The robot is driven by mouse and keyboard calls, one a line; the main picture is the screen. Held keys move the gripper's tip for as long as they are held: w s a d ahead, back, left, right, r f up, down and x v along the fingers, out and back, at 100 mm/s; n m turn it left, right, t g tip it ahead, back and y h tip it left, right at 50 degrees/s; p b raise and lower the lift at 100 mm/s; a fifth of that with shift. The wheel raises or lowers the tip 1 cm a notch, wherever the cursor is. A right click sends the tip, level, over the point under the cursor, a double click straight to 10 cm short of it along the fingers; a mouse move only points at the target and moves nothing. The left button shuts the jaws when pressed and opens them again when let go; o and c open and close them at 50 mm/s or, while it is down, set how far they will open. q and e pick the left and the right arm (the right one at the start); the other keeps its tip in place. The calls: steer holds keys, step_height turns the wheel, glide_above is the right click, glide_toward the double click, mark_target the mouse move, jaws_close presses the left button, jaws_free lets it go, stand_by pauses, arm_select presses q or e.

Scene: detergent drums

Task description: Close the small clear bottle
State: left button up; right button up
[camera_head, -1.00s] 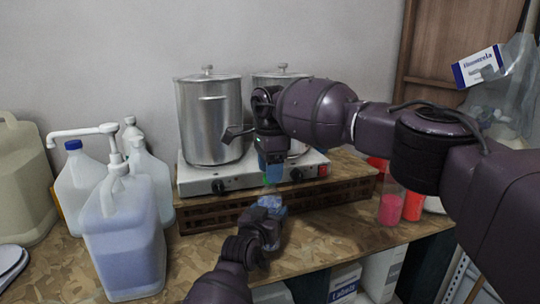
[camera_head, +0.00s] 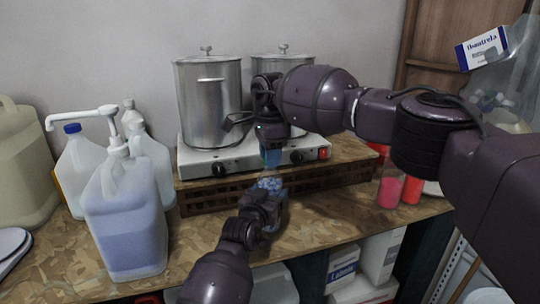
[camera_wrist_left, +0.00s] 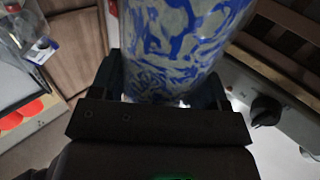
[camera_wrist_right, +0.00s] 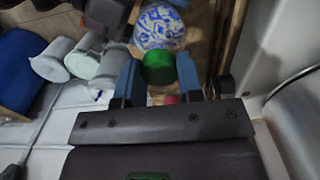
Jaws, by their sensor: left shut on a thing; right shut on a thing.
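The small clear bottle (camera_head: 270,183), with a blue-and-white pattern, is held upright or nearly so in my left gripper (camera_head: 268,190). It fills the left wrist view (camera_wrist_left: 180,45) between the fingers. My right gripper (camera_head: 271,152) is directly above it, pointing down. In the right wrist view its blue fingers are shut on a green cap (camera_wrist_right: 158,68). The bottle (camera_wrist_right: 159,28) shows just beyond the cap. The cap is mostly hidden by the fingers in the head view. I cannot tell whether cap and bottle neck touch.
A hot plate (camera_head: 238,158) with two metal pots (camera_head: 208,105) stands on a slatted wooden stand (camera_head: 215,195) close behind the grippers. A pump jug (camera_head: 125,220) and white bottles stand at left. Red containers (camera_head: 390,190) stand at right. The front counter (camera_head: 320,235) is partly clear.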

steer(key=m, duration=0.3)
steer(key=shift+m, duration=0.4)
steer(key=m, duration=1.1)
steer(key=o, duration=1)
steer(key=shift+r, duration=2.25)
